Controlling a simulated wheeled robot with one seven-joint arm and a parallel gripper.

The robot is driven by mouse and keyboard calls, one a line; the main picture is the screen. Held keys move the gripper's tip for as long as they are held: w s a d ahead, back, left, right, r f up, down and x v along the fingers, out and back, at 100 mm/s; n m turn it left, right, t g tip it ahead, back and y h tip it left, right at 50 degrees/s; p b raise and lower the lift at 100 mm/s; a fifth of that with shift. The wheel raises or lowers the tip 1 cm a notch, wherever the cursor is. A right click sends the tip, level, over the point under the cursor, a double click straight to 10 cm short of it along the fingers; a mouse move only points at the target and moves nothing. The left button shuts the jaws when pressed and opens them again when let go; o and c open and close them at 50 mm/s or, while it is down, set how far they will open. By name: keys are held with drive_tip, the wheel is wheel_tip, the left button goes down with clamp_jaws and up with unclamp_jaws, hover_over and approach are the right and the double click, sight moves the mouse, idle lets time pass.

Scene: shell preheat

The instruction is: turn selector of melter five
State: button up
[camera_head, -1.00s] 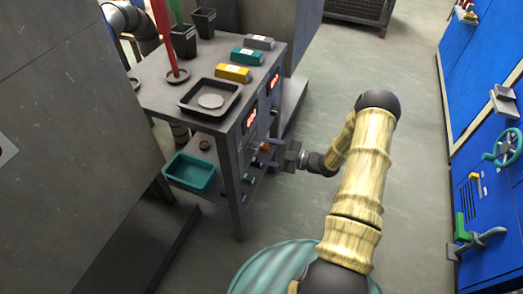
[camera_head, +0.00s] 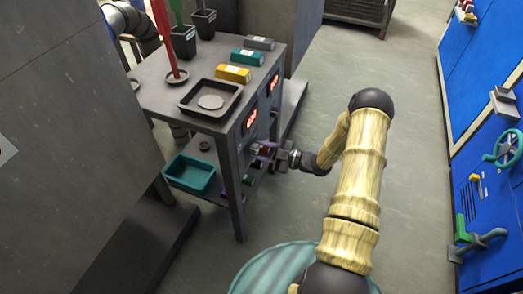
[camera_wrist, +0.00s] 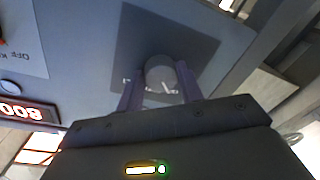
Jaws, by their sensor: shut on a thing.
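The selector (camera_wrist: 160,72) is a round grey knob on a dark square plate (camera_wrist: 125,35) of the panel, in the wrist view. White marks show by the knob, too blurred to read. My gripper (camera_wrist: 158,85) has its two dark purple fingers on either side of the knob and is shut on it. In the head view my gripper (camera_head: 262,156) is at the front panel of the grey table (camera_head: 228,140), below the red displays (camera_head: 251,118). There the knob is hidden by the gripper.
A teal bin (camera_head: 189,174) sits on the lower shelf. A black tray (camera_head: 208,99), a yellow block (camera_head: 233,74) and a green block (camera_head: 247,57) stand on top. Blue cabinets (camera_head: 470,60) line the right. The floor between is clear.

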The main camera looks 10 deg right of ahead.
drive_tip(key=shift+m, duration=0.3)
drive_tip(key=m+p, duration=0.1)
drive_tip(key=m, duration=0.3)
drive_tip(key=shift+t, duration=0.3)
drive_tip(key=m+p, duration=0.1)
drive_tip(key=m, duration=0.3)
drive_tip(key=shift+s+f, duration=0.15)
drive_tip(key=shift+m, duration=0.3)
drive_tip(key=o, duration=1)
